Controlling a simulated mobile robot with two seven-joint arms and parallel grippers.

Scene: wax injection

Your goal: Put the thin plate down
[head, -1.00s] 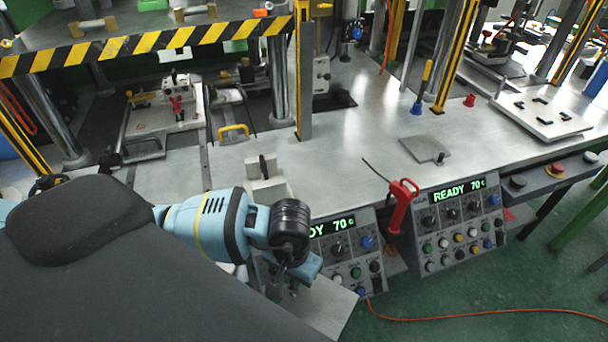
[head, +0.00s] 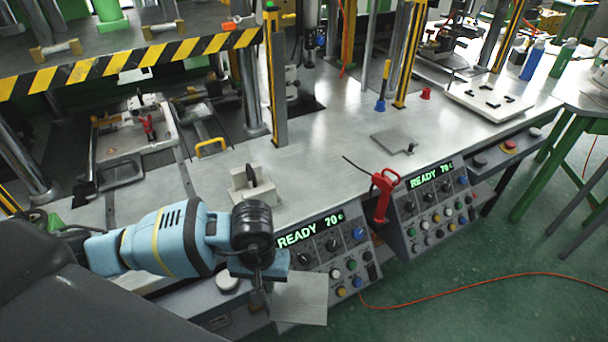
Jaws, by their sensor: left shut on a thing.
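My left gripper (head: 262,276) is at the lower middle of the head view, in front of the bench's front edge. It is shut on the thin plate (head: 302,299), a flat grey square. The plate is in front of the lower part of the left control panel, to the right of the fingers. The fingertips are small and dark, and their grip on the plate's edge is hard to make out. My right gripper is not in view.
The left control panel (head: 318,236) and a red-handled tool (head: 382,196) are close by on the right. A pale block (head: 252,188) stands on the bench behind the gripper. The bench top (head: 320,150) has clear room around a flat grey plate with a knob (head: 393,141).

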